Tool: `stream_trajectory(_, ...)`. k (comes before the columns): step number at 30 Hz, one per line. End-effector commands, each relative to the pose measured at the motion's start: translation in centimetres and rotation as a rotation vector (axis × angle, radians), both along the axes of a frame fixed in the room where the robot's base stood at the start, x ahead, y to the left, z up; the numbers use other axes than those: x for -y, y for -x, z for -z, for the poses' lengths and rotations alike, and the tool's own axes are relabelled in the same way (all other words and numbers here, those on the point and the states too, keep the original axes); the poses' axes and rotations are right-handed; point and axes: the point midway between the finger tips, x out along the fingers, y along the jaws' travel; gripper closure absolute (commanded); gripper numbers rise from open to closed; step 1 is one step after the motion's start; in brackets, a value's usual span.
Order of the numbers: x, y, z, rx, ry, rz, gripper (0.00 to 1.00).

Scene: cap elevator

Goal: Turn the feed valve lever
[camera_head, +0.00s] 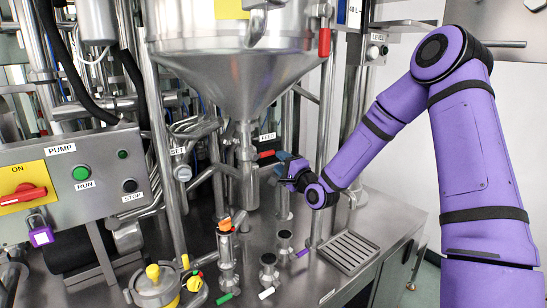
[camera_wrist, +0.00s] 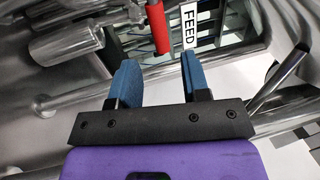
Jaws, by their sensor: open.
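The feed valve lever is a red handle (camera_head: 267,154) on the pipe below the steel hopper, just under the FEED label (camera_head: 267,137). In the wrist view the red lever (camera_wrist: 158,27) points down from the top edge, ahead of the gap between my fingers, with the FEED label (camera_wrist: 189,27) to its right. My gripper (camera_head: 281,160) is to the right of the lever in the head view, close to its free end. In the wrist view its blue fingers (camera_wrist: 160,68) are apart with nothing between them. I cannot tell whether a finger touches the lever.
The hopper (camera_head: 240,65) hangs above, with another red handle (camera_head: 324,42) at its right. Vertical pipes stand around the valve. A pump control box (camera_head: 75,180) is at left. Small fittings and a drain grate (camera_head: 348,252) are on the steel bench below.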

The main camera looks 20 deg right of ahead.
Motion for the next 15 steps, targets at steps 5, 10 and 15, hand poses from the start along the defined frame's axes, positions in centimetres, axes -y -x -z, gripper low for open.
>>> stream_trajectory(5, 0.9, 2.7, 0.6, -0.001, 0.0, 0.001, 0.57)
stream_trajectory(10, 1.3, 4.1, 0.9, 0.0, 0.0, 0.001, 0.57)
stream_trajectory(15, 1.4, 4.4, 0.9, 0.0, 0.0, 0.001, 0.57)
